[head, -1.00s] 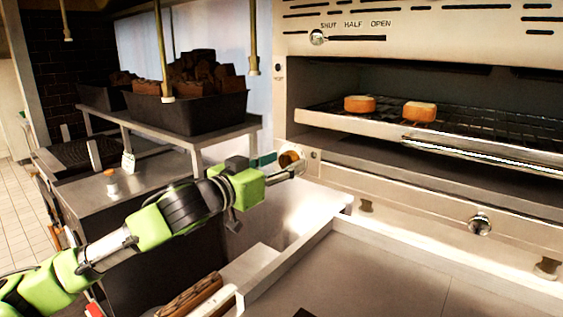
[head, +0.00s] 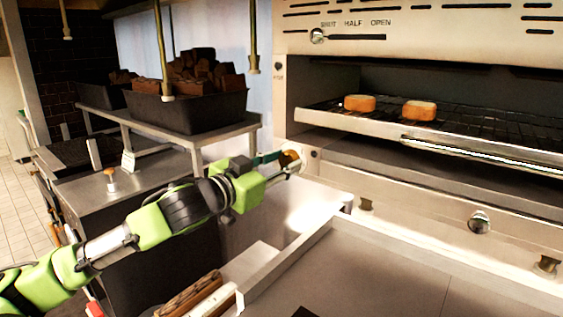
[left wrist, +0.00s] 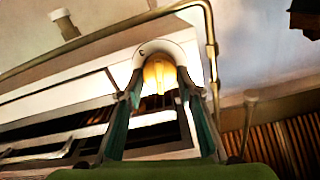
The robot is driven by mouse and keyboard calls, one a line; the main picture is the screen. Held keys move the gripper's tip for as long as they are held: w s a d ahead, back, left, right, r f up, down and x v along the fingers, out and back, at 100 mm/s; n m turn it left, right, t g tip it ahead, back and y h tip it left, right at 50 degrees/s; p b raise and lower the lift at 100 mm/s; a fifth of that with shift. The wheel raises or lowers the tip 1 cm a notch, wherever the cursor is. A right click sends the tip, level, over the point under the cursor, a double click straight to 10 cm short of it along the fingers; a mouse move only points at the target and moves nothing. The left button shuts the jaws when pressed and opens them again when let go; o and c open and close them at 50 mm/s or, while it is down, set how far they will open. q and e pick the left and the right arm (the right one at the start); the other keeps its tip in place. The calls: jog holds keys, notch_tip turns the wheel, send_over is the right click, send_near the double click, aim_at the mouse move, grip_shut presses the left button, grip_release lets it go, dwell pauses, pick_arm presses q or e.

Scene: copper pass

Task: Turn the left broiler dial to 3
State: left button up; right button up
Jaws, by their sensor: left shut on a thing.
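The left broiler dial (head: 292,157), with an orange-brown face, is on the left end of the steel broiler front. My left gripper (head: 283,165) is at it, reaching in from the left. In the left wrist view the dial (left wrist: 160,76) shows as a glowing yellow-orange knob in a pale round surround. The two teal fingers of the left gripper (left wrist: 158,108) stand on either side of it, shut on it. No numbers or pointer can be read at the dial. My right gripper is not in view.
The broiler rack (head: 370,126) above holds two bread pieces (head: 420,110). Another round knob (head: 480,222) is farther right on the front. A vent slider (head: 317,37) is above. A dark bin of chunks (head: 190,112) stands on a shelf behind my arm.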

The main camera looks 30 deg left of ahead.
pick_arm(q)
jog(key=m, duration=0.3)
jog(key=shift+d+m, duration=0.1)
jog(key=shift+m, duration=0.3)
jog(key=m, duration=0.3)
jog(key=shift+f, duration=0.1)
jog(key=m, duration=0.5)
jog(key=shift+d, duration=0.1)
jog(key=m, duration=0.2)
jog(key=shift+f+m, duration=0.1)
jog(key=shift+m, duration=0.3)
jog(key=m+p, duration=0.1)
jog(key=m, duration=0.1)
jog(key=shift+m, duration=0.3)
jog(key=m+p, duration=0.1)
jog(key=m, duration=0.2)
jog(key=shift+m, duration=0.3)
jog(key=m+p, duration=0.1)
jog(key=m, duration=0.2)
jog(key=shift+f+m+p, duration=0.15)
jog(key=shift+m+p, duration=0.15)
jog(key=shift+f+m+p, duration=0.15)
jog(key=shift+m+p, duration=0.35)
jog(key=shift+m, duration=0.9)
